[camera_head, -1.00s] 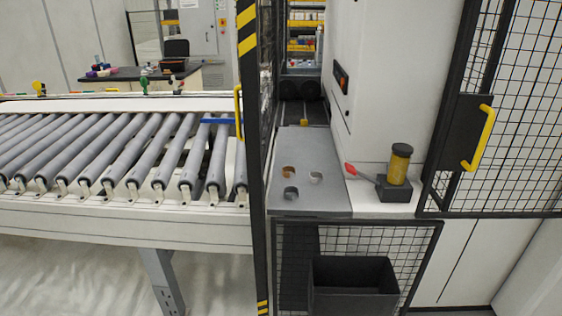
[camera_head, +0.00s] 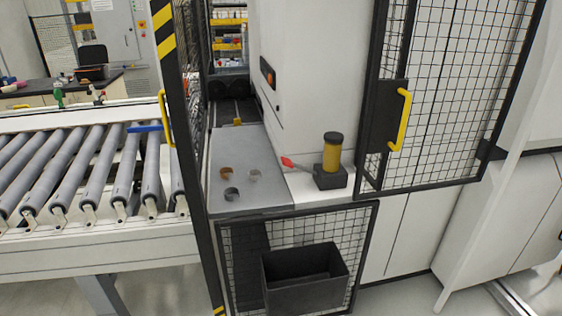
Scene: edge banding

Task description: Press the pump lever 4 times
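The pump (camera_head: 331,160) stands on the white ledge right of the grey plate, at the foot of the white machine housing. It has a black base, a yellow cylinder and a dark cap. Its lever (camera_head: 297,165) sticks out to the left from the base, slightly raised, and ends in a red tip. Neither of my grippers is in the picture, so nothing is seen touching the lever.
A black bin (camera_head: 305,287) sits below. Mesh doors with a yellow handle (camera_head: 401,121) stand right. A roller conveyor (camera_head: 85,180) and a striped post (camera_head: 178,110) are left.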

